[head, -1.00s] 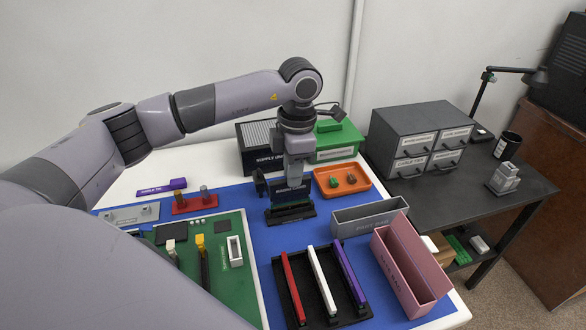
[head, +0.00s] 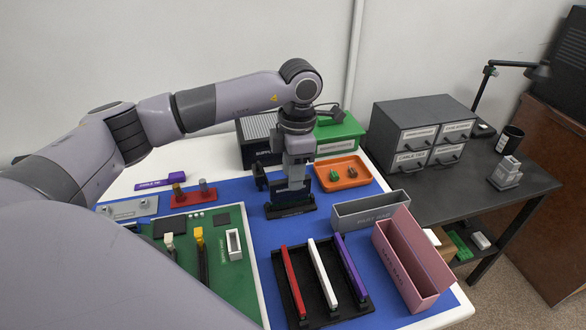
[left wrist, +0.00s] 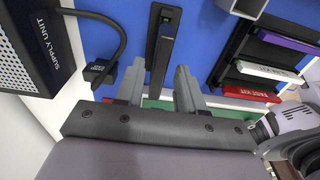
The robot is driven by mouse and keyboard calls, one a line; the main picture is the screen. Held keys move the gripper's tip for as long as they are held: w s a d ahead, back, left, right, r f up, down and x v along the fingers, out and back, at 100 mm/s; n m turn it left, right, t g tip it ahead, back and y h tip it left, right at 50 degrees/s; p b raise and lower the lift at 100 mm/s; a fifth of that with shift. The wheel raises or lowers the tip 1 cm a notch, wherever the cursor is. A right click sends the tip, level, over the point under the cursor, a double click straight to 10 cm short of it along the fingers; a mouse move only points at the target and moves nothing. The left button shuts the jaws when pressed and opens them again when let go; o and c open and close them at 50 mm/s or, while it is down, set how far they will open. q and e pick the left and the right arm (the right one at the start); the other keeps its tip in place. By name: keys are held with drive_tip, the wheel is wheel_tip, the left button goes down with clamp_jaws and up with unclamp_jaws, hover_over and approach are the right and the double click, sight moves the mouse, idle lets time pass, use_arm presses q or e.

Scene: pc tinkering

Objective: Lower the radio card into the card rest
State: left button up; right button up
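The radio card (head: 277,190) is a dark upright plate standing in the black card rest (head: 291,211) on the blue mat in the head view. Its lower edge meets the rest; how deep it sits is hard to tell. My left gripper (head: 296,186) points straight down over the card. In the left wrist view, the card's dark top edge (left wrist: 158,68) runs between the fingers of my left gripper (left wrist: 160,68). The fingers stand apart, with blue mat showing on both sides of the card. My right gripper is out of view.
The black supply unit (head: 256,143) and green box (head: 338,134) stand behind. An orange tray (head: 365,180) is right of the rest. A grey bin (head: 370,215), pink bin (head: 405,265) and black rack (head: 335,308) stand in front and right. The green board (head: 215,275) lies left.

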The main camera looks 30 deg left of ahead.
use_arm(q)
drive_tip(key=shift+r, duration=0.1)
wheel_tip(320, 180, up, 5)
drive_tip(key=p, duration=0.3)
drive_tip(key=shift+w+d+p, duration=0.1)
drive_tip(key=shift+d+p, duration=0.05)
drive_tip(key=shift+p, duration=0.2)
idle(0.3)
drive_tip(key=r, duration=0.7)
drive_tip(key=shift+w+d, duration=0.1)
drive_tip(key=shift+w, duration=0.1)
